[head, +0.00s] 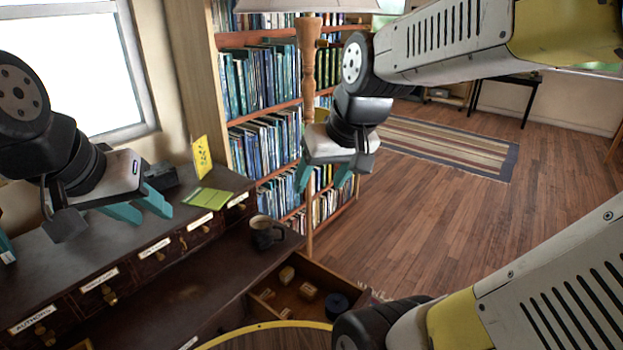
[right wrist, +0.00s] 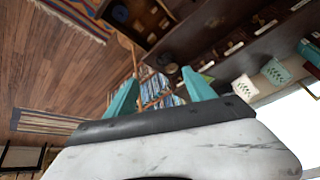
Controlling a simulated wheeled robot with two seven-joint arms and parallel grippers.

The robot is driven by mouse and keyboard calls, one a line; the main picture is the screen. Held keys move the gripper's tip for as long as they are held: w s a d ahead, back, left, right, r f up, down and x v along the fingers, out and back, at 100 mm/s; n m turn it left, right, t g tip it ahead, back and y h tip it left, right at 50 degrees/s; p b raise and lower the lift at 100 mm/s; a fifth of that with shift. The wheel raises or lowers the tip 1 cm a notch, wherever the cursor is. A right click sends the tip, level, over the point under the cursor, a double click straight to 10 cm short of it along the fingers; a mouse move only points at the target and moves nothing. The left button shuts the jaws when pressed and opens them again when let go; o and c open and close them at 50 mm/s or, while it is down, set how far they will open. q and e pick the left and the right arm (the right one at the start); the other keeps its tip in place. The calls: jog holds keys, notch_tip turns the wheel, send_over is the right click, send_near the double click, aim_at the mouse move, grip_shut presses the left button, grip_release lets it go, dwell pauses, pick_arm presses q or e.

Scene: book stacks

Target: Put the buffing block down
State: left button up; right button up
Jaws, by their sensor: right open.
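Several small tan blocks lie in an open wooden drawer (head: 318,268); one (head: 287,275) is near its back. I cannot tell which, if any, is the buffing block. The drawer also shows at the top of the right wrist view (right wrist: 148,38). My right gripper (head: 323,180) is open and empty, above and beyond the drawer in front of the bookshelf. Its teal fingers stand apart in the right wrist view (right wrist: 160,95), with nothing between them. My left gripper (head: 156,214) seems open and empty, over the cabinet top at left.
A dark mug (head: 265,232) stands on the dark desk (head: 190,292) beside the drawer. A dark round object (head: 336,304) is in the drawer. A green notepad (head: 207,198) and a yellow card (head: 202,157) are on the labelled cabinet. A wooden post (head: 308,90) rises near my right gripper.

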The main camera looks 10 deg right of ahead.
jog(key=shift+m+t, duration=0.4)
jog(key=s, duration=0.1)
jog(key=s+r, duration=0.1)
jog(key=s, duration=0.3)
jog(key=shift+a+r, duration=0.25)
jog(key=shift+a, duration=0.1)
jog(key=shift+o, duration=0.5)
